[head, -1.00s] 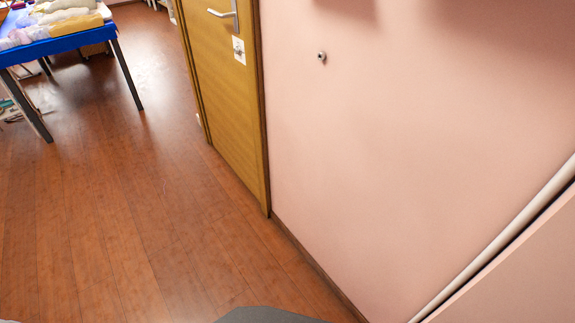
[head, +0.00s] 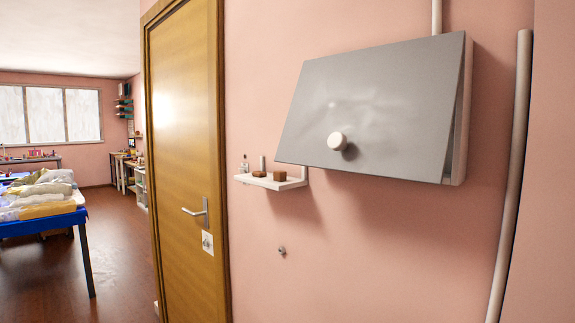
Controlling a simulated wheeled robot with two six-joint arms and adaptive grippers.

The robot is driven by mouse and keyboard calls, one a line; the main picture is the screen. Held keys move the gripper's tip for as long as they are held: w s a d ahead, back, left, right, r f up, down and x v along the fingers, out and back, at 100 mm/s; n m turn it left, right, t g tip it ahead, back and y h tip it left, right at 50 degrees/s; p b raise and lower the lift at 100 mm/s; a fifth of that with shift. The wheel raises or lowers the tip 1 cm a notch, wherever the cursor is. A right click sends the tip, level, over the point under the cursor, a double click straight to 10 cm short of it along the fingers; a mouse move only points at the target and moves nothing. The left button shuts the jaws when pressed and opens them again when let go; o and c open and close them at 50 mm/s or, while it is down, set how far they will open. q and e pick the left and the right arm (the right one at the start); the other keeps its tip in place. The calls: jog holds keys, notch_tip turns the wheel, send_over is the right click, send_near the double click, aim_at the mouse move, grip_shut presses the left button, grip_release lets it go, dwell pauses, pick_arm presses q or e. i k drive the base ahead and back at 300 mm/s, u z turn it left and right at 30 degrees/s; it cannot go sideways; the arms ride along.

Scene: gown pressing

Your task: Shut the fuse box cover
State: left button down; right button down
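The fuse box cover (head: 385,100) is a grey panel with a round white knob (head: 337,141) near its lower edge. It hangs on the pink wall at the upper right of the head view. The cover is tilted out from the pale box body (head: 461,150) behind it, with a wedge-shaped gap along its right side, so it stands partly open. The inside of the box is hidden. Neither of my grippers is in view.
A small white shelf (head: 272,182) with little items sticks out left of the box. A wooden door (head: 185,150) is further left. A pipe (head: 512,170) runs down the wall at right. A blue table (head: 42,223) with cloth stands far left.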

aim_at(386, 110)
jog(key=u, duration=0.35)
jog(key=k, duration=0.8)
jog(key=u, duration=1)
jog(key=i, duration=0.8)
jog(key=z, duration=0.55)
jog(key=i, duration=0.6)
jog(key=z, duration=0.55)
